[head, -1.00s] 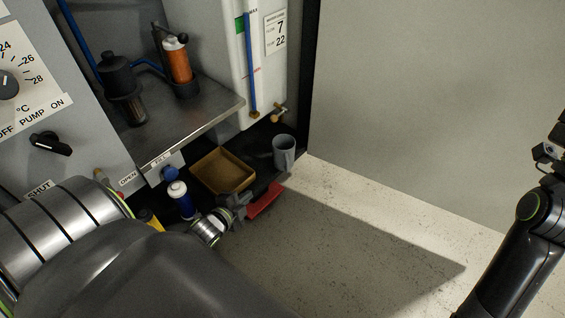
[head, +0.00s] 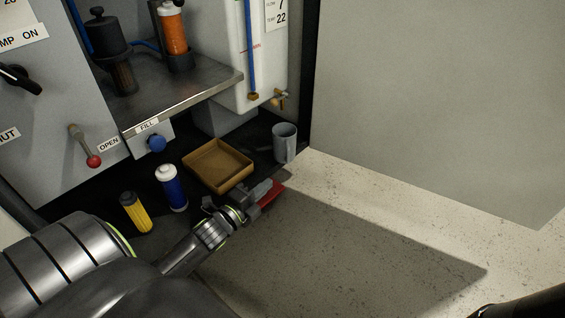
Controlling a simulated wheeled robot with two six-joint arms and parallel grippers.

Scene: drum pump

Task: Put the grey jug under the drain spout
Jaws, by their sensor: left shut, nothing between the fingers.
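The brass drain spout (head: 279,98) sticks out low on the white tank (head: 232,85). In the picture the jug is below the spout, but it seems nearer the front; I cannot tell if it is directly under it. My left gripper (head: 266,189) is shut and empty, in front of the tan tray and left of and nearer than the jug, apart from it. My right gripper is out of view.
A red thing (head: 272,197) lies by the left fingertips, partly hidden. The tan tray (head: 203,178), a blue-and-white cartridge (head: 172,190) and a yellow cartridge (head: 134,213) stand left of the jug. A metal shelf (head: 190,97) overhangs.

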